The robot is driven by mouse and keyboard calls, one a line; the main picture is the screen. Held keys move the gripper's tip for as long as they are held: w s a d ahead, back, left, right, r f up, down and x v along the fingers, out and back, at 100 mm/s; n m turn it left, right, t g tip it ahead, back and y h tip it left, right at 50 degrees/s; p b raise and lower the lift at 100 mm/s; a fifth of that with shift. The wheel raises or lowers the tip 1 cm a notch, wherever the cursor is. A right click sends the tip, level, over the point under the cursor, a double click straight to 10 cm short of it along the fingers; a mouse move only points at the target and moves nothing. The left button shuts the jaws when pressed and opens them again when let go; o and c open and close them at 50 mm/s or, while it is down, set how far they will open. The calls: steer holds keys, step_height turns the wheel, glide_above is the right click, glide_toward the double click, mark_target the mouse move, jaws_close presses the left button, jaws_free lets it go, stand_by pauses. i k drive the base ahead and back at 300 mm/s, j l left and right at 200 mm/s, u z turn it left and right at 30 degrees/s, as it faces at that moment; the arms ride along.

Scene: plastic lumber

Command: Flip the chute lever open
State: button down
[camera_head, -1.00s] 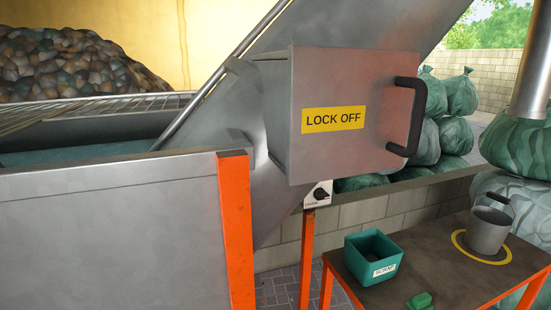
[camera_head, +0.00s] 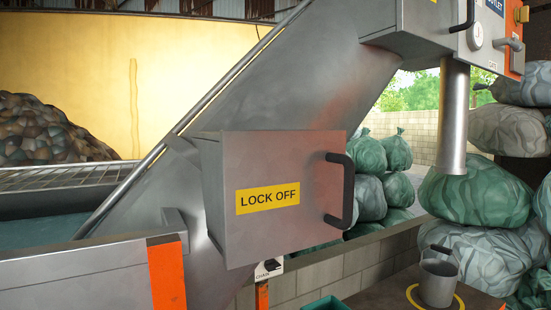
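A grey machine head (camera_head: 418,35) juts from the upper right end of the sloping chute (camera_head: 270,110). A short grey lever-like handle (camera_head: 511,44) sits on its front, with a small label below it too small to read surely. Whether this is the chute lever I cannot tell for certain. A grey vertical pipe (camera_head: 455,115) hangs from the head. My gripper is not in view.
A metal box marked "LOCK OFF" (camera_head: 320,222) with a black handle (camera_head: 345,190) juts out in the foreground. A chain switch (camera_head: 268,269) and the green bin (camera_head: 328,303) are below it. Several green sacks (camera_head: 475,195) are piled at right.

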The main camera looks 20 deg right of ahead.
mark_target(517, 47)
steer(key=z, duration=1.4)
